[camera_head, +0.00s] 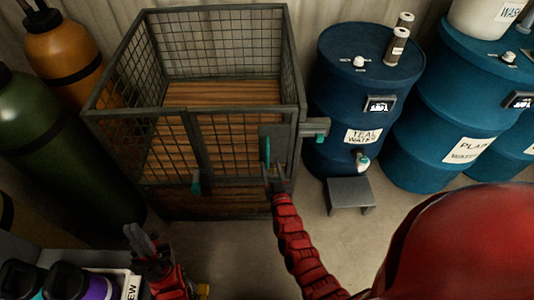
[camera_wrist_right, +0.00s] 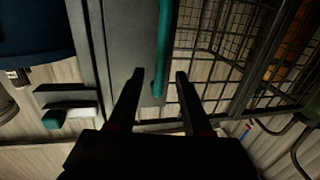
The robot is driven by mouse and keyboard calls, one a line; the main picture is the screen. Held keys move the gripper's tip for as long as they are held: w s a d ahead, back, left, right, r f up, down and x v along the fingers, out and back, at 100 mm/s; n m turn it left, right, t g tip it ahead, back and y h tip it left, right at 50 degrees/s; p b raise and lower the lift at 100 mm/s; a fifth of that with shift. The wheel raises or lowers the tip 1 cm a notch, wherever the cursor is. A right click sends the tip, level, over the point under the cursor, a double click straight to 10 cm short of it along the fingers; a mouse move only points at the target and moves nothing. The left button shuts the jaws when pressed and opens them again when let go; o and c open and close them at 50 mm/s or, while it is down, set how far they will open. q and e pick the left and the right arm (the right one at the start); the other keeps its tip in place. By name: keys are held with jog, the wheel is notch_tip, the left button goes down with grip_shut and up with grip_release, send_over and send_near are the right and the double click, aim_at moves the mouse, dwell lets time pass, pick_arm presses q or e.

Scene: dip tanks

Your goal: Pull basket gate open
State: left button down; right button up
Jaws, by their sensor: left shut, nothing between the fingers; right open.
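The wire-mesh basket (camera_head: 142,188) with a wooden floor stands at centre left in the head view. Its front has a gate (camera_head: 232,172) on the right with a grey plate (camera_head: 280,135) and an upright teal handle (camera_head: 267,152). My right gripper (camera_head: 273,172) is open at the handle's lower end. In the right wrist view the teal handle (camera_wrist_right: 163,45) shows between the fingers of my right gripper (camera_wrist_right: 159,74); I cannot tell whether they touch it. The gate looks shut. My left gripper (camera_head: 141,242) is shut and empty, low at left, away from the basket.
A teal-tipped latch (camera_head: 318,128) sticks out at the basket's right corner. Another teal piece (camera_head: 196,183) sits low on the front. Blue drums (camera_head: 335,100) and a small grey stand (camera_head: 350,193) are at right. Gas cylinders (camera_head: 50,130) stand left. Floor is clear before the basket.

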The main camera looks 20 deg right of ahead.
aim_at(268, 158)
jog(key=shift+w+d, duration=0.2)
jog(key=shift+w, duration=2.5)
grip_shut()
